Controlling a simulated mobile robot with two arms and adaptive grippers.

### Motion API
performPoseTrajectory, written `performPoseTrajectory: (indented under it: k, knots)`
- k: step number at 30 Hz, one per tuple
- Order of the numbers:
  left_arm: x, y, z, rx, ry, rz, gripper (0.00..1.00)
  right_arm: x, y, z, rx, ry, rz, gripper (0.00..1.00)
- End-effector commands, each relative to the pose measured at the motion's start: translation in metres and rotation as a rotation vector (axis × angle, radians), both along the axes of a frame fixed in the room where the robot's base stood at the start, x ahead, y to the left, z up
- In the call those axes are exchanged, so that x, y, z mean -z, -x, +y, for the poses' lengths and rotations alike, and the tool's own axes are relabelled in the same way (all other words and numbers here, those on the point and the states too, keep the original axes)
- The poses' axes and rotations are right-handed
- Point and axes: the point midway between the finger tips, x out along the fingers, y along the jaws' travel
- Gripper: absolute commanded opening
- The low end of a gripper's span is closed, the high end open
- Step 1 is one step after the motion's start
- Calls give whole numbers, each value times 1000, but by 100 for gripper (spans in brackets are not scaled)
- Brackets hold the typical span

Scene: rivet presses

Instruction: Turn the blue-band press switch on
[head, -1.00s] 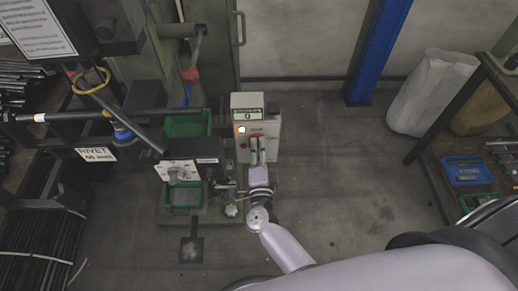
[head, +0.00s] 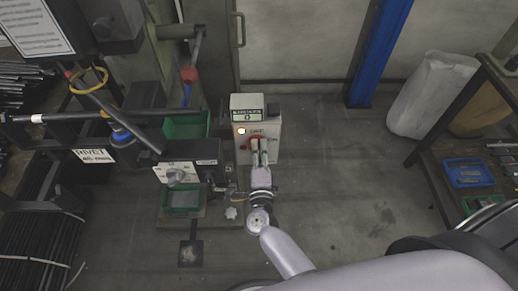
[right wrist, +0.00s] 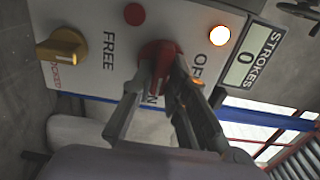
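The red rotary switch (right wrist: 157,62) sits on the pale face of a control box (head: 240,153), with OFF and ON printed beside it. My right gripper (head: 258,148) is at the box front. In the right wrist view its two fingers (right wrist: 159,78) lie on either side of the red knob and appear closed on it. The fingers partly cover the knob, so its exact turn is hard to tell. The press beside the box bears a blue band (head: 121,133). My left gripper is not in view.
The box has a lit lamp (right wrist: 220,35), a red button (right wrist: 134,14), a yellow knob (right wrist: 62,49) and a STROKES counter (right wrist: 243,66). Green bins (head: 182,198) stand left of the box.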

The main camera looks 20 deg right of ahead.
Motion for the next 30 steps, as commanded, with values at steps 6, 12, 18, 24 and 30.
performPoseTrajectory:
  k: [6,12,18,24,30]
  knots:
    - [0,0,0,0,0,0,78,1,0,0,0,2,2,30]
    - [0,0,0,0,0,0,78,0,0,0,0,3,1,33]
    - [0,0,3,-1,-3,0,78,0,3,1,0,3,1,33]
    - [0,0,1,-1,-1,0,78,1,33,9,0,2,4,33]
    - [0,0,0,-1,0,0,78,1,75,21,-1,2,5,33]
